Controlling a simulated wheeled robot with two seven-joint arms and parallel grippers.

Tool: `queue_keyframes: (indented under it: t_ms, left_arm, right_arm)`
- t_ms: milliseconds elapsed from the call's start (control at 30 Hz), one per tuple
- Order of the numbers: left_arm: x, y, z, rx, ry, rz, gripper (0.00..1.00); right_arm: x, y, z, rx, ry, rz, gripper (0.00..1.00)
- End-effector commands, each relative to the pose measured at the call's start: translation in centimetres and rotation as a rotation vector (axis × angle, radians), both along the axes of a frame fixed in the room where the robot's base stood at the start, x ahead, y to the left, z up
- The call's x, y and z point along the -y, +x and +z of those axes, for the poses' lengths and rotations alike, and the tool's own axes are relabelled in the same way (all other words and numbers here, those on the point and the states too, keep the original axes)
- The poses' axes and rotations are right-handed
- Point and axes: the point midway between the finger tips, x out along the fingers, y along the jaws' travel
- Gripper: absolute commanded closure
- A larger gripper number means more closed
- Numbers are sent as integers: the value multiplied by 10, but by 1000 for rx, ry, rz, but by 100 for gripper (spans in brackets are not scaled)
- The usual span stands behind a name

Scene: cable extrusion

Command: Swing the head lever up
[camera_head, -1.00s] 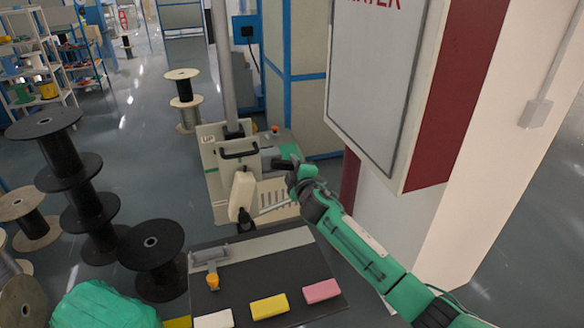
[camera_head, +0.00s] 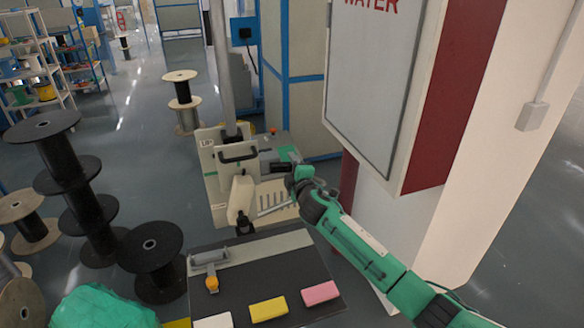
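A cream machine (camera_head: 208,163) with an "UP" label stands beyond the work table. A curved black handle bar (camera_head: 238,153) sits on its upper part. A cream arm-like part (camera_head: 241,198) hangs below, with a black end (camera_head: 244,223) near the table. I cannot tell for sure which part is the head lever. My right gripper (camera_head: 270,168) is beside the machine, right of the handle bar and above the slotted plate (camera_head: 275,204). Its dark fingers are small and partly merge with the dark background, so their opening and any contact are unclear. My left gripper is out of view.
The dark table (camera_head: 262,268) in front carries yellow (camera_head: 268,309), pink (camera_head: 320,293) and white blocks. A white and red cabinet (camera_head: 375,90) stands close to my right arm. Several cable spools (camera_head: 151,248) and a green covered heap (camera_head: 103,308) are on the left.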

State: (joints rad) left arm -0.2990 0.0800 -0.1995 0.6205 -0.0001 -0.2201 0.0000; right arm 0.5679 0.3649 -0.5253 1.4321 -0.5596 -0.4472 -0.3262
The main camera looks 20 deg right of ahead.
Motion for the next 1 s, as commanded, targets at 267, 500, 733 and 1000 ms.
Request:
queue_keyframes:
  t_ms: [267, 500, 733, 1000]
  left_arm:
    - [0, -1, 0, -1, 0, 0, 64]
    - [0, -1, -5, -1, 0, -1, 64]
    - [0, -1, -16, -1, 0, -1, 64]
    - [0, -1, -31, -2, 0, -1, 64]
  right_arm:
    - [0, 0, -1, -2, 3, -1, 53]
    - [1, -14, -3, -2, 3, -1, 53]
    - [2, -50, -5, -2, 3, 0, 53]
    - [3, -98, -5, -2, 3, 0, 53]
